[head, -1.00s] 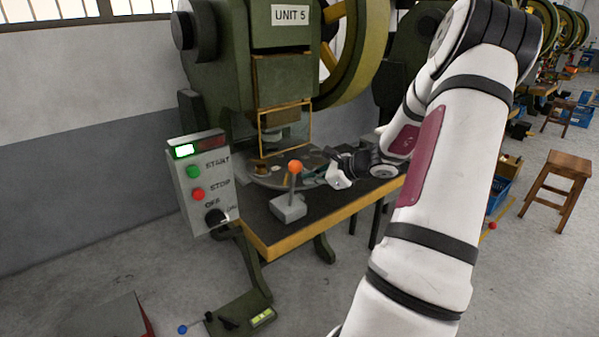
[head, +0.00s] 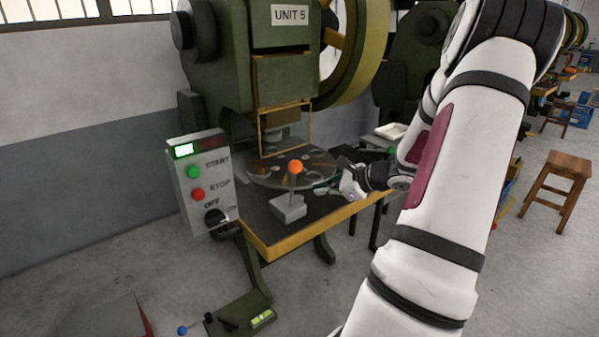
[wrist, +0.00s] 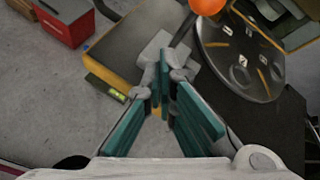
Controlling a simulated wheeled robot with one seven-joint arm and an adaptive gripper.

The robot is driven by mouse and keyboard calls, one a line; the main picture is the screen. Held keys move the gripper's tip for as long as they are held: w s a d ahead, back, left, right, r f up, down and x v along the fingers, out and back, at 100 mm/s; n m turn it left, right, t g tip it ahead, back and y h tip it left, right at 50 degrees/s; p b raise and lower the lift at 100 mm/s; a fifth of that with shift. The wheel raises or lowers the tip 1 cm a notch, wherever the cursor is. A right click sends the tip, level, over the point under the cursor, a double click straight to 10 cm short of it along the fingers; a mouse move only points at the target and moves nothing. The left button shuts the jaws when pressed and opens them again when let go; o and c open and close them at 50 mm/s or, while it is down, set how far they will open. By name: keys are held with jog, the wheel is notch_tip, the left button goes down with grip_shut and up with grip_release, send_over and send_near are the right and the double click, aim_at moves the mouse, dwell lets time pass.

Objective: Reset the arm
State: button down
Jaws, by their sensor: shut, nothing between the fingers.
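My gripper (wrist: 164,78) is shut, with its teal fingers meeting at the tips in the wrist view. It holds nothing. In the head view my gripper (head: 322,190) is small, at the right of the orange-knobbed lever (head: 296,169), over the press table's right side. My white arm comes in from the right. In the wrist view the orange knob (wrist: 207,5) is at the top, beyond the fingertips. Whether the gripper is apart from the lever's base is hard to tell, but no grip on it shows.
The UNIT 5 press (head: 290,75) stands behind a round dial plate (head: 262,181). A control box (head: 203,180) with green and red buttons is at the left. A wooden stool (head: 558,172) stands at the right. A red box (wrist: 66,20) shows in the wrist view.

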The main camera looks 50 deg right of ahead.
dwell(0.8)
jog(key=a+r+n+g+y+p, duration=0.15)
jog(key=a+r+n, duration=0.35)
jog(key=a, duration=0.5)
jog(key=w+a+r+n+g+y+p, duration=0.1)
jog(key=a+r+n+g, duration=0.2)
jog(key=a+r+n, duration=0.5)
jog(key=a+r+n+g+y+p, duration=0.1)
jog(key=a+r+n+g+p, duration=0.15)
jog(key=a, duration=0.85)
jog(key=s+a+r+n+h+p, duration=0.2)
jog(key=s+a+r+n, duration=0.2)
jog(key=s, duration=0.5)
jog(key=s+a+r+n+h+p, duration=0.2)
jog(key=s+a+r+n, duration=0.3)
jog(key=s+a+n, duration=0.3)
jog(key=s+n, duration=0.2)
jog(key=n, duration=0.1)
jog(key=shift+a+r, duration=0.15)
jog(key=shift+r, duration=0.1)
jog(key=shift+w, duration=0.1)
